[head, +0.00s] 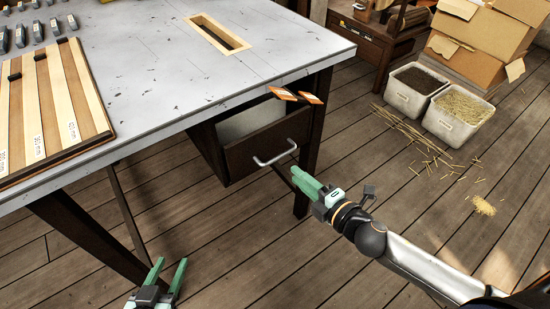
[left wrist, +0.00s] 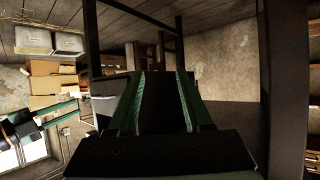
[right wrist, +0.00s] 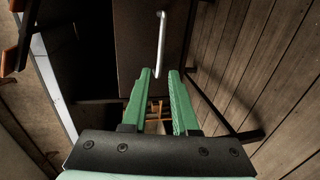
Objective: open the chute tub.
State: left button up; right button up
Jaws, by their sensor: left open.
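The chute tub (head: 262,145) is a dark, drawer-like box under the grey table, with its pale inside partly in view from above. Its front carries a light metal bar handle (head: 274,157), which also shows in the right wrist view (right wrist: 161,40). My right gripper (head: 303,180) is just below the handle's right end in the head view. In the right wrist view its green fingers (right wrist: 161,85) are apart, with the handle beyond the tips and nothing held. My left gripper (head: 168,270) is open and empty, low at the bottom edge of the head view, away from the tub.
The grey tabletop (head: 150,75) has a wood-framed slot (head: 222,35) and a striped board (head: 50,105). Orange-marked tags (head: 295,95) stick out at its edge above the tub. Table legs flank the tub. Two bins (head: 455,118) and cardboard boxes stand back right. Floor before the tub is clear.

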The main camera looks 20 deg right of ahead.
aim_at(276, 157)
pick_arm(q)
jog(key=w+r+m+t+h+b, duration=0.1)
jog(key=w+r+t, duration=0.2)
jog(key=r, duration=0.4)
pick_arm(e)
jog(key=shift+x, duration=5.05)
jog(key=shift+c, duration=0.2)
grip_shut()
